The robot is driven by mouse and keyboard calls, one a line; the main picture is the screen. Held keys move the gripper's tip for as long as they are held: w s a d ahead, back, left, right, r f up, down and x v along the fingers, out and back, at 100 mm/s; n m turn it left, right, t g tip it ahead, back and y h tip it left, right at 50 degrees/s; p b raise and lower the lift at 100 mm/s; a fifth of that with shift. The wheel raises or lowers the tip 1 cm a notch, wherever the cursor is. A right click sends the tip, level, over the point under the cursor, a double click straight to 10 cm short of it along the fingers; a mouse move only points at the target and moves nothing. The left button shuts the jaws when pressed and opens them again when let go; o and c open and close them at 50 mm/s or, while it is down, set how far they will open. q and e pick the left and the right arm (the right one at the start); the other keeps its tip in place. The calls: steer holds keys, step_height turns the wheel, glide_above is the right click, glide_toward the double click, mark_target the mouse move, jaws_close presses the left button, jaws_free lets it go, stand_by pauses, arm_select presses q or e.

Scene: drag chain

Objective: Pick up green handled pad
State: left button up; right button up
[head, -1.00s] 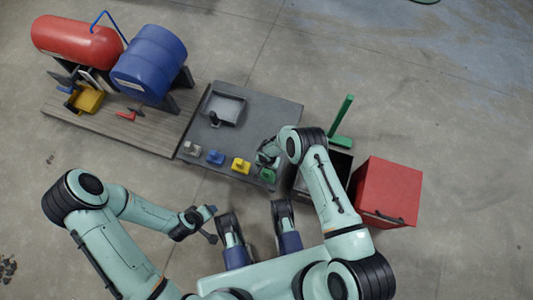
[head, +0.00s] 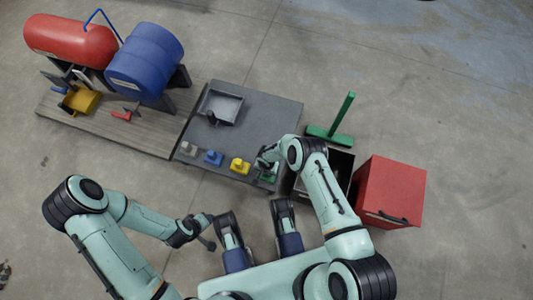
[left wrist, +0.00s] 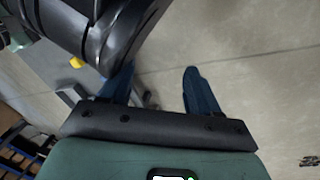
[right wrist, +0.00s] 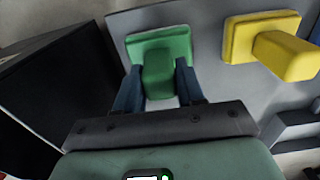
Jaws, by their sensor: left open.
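The green handled pad (right wrist: 160,42) is a flat green plate with a block handle standing up from it. It rests on the grey table at the front right, partly hidden in the head view (head: 267,178) by my right gripper (head: 265,165). In the right wrist view, the fingers of my right gripper (right wrist: 158,90) stand on both sides of the green handle, very close to it. I cannot tell whether they press on it. My left gripper (head: 210,230) is open and empty, away from the table; its spread fingers show in the left wrist view (left wrist: 160,88).
A yellow pad (head: 240,166), blue pad (head: 213,158) and grey pad (head: 189,149) line the front edge of the grey table (head: 265,115). A grey tray (head: 221,105) sits behind. A dark open box (head: 340,165) and red box (head: 390,190) stand at right.

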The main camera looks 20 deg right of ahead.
jaws_close()
steer(key=shift+r, duration=0.45)
step_height(320, 180, up, 2)
steer(key=shift+p, duration=0.7)
arm_select(q)
step_height(320, 180, up, 5)
steer(key=w+d+t+p, duration=0.1)
steer(key=w+p, duration=0.1)
arm_select(e)
step_height(320, 180, up, 4)
steer(key=shift+w+r, duration=0.1)
arm_select(q)
steer(key=s+d+r+g+h+p, duration=0.1)
steer(key=s+d+r+g+p, duration=0.1)
steer(key=s, duration=0.4)
step_height(320, 180, up, 2)
steer(key=shift+s+d+m+p, duration=0.3)
steer(key=shift+d+m+p, duration=0.1)
steer(key=shift+d+p, duration=0.35)
arm_select(e)
step_height(320, 180, up, 13)
